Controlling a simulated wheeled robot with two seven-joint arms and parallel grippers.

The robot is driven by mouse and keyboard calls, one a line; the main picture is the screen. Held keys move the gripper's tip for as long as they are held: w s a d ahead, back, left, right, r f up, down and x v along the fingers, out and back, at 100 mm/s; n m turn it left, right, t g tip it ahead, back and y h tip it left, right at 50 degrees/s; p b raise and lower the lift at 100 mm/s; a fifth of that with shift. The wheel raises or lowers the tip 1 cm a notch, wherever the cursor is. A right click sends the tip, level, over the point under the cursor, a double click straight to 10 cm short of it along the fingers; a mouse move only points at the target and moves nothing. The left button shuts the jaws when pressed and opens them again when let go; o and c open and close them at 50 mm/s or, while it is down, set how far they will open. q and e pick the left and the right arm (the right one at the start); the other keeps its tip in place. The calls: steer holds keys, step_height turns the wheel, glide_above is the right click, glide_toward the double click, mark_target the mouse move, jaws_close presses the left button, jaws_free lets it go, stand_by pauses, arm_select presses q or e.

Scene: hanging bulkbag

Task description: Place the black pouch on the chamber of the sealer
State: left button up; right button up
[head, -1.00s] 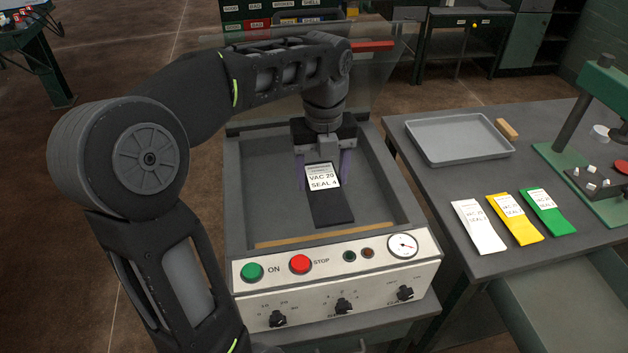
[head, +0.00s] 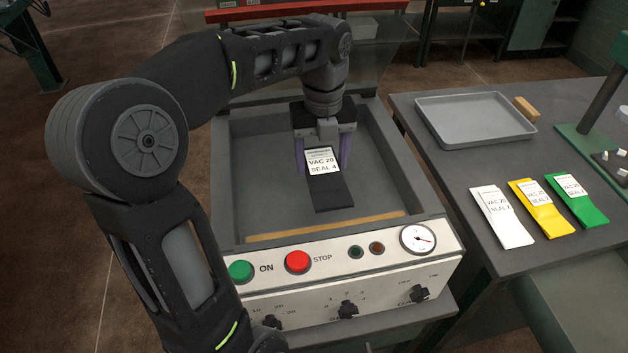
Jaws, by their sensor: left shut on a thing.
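The black pouch (head: 331,196) has a white label reading VAC 20 SEAL 4. It is inside the open chamber of the sealer (head: 252,165), near the middle, with its lower end toward the front seal bar. I cannot tell whether it fully touches the chamber floor. My left gripper (head: 322,165) comes down from above over the pouch's far end, one finger at each side, and is shut on the pouch. My right gripper is not in view.
The sealer's front panel has a green button (head: 241,271), a red button (head: 297,262), dials and a gauge (head: 417,238). On the right table lie white (head: 502,218), yellow (head: 543,208) and green (head: 580,201) pouches and a grey tray (head: 476,119). The raised clear lid stands behind.

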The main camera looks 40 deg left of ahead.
mark_target(322, 181)
arm_select(q)
steer(key=shift+f, duration=3.15)
steer(key=shift+f, duration=1.85)
steer(key=shift+f, duration=0.2)
steer(key=o, duration=1.5)
steer(key=shift+r, duration=0.1)
